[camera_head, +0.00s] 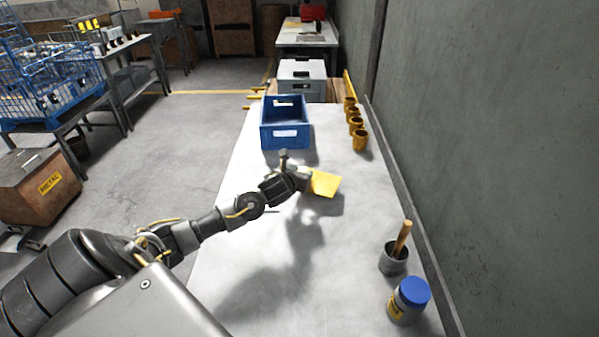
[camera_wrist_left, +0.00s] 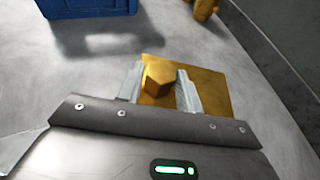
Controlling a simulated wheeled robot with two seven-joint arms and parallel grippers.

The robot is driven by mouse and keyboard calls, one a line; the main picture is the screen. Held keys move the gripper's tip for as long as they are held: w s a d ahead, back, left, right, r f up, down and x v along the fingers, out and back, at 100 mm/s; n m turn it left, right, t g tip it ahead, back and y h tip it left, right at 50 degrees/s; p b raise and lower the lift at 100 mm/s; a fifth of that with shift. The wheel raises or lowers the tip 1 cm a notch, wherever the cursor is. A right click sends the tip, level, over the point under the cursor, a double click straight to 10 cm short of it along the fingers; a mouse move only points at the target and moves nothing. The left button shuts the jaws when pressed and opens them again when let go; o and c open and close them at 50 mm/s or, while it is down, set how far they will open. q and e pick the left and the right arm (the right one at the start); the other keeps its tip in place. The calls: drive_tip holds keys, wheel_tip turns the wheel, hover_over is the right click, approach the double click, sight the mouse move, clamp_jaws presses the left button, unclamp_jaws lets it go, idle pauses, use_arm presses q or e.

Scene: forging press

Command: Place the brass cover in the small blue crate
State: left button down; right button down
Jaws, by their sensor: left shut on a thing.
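The brass cover is a flat yellow square plate (camera_head: 324,183). In the left wrist view the brass cover (camera_wrist_left: 207,90) has a raised block on top, and my left gripper (camera_wrist_left: 160,88) has its two fingers on either side of that block. In the head view my left gripper (camera_head: 306,179) is shut on the cover and holds it above the table, with a shadow below. The small blue crate (camera_head: 285,139) stands on the table beyond the gripper; its near wall shows in the left wrist view (camera_wrist_left: 90,6). My right gripper is not in view.
Several brass fittings (camera_head: 355,120) stand in a row right of the crate. A grey cup (camera_head: 393,260) with a wooden handle and a blue-lidded jar (camera_head: 408,300) stand at the near right. A wall (camera_head: 480,120) runs along the table's right side. The table's middle (camera_head: 320,250) is clear.

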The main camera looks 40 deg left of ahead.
use_arm(q)
drive_tip(key=shift+w+f, duration=0.2)
drive_tip(key=shift+w, duration=0.1)
drive_tip(key=shift+a+f+p, duration=0.1)
drive_tip(key=shift+f+p, duration=0.35)
drive_tip(key=shift+f, duration=0.95)
drive_tip(key=c, duration=1.4)
unclamp_jaws()
drive_tip(key=shift+s+f, duration=0.1)
drive_tip(key=shift+f, duration=0.1)
drive_tip(key=o, duration=0.5)
drive_tip(key=shift+r, duration=0.1)
drive_tip(key=shift+c, duration=0.2)
drive_tip(key=shift+s, duration=0.15)
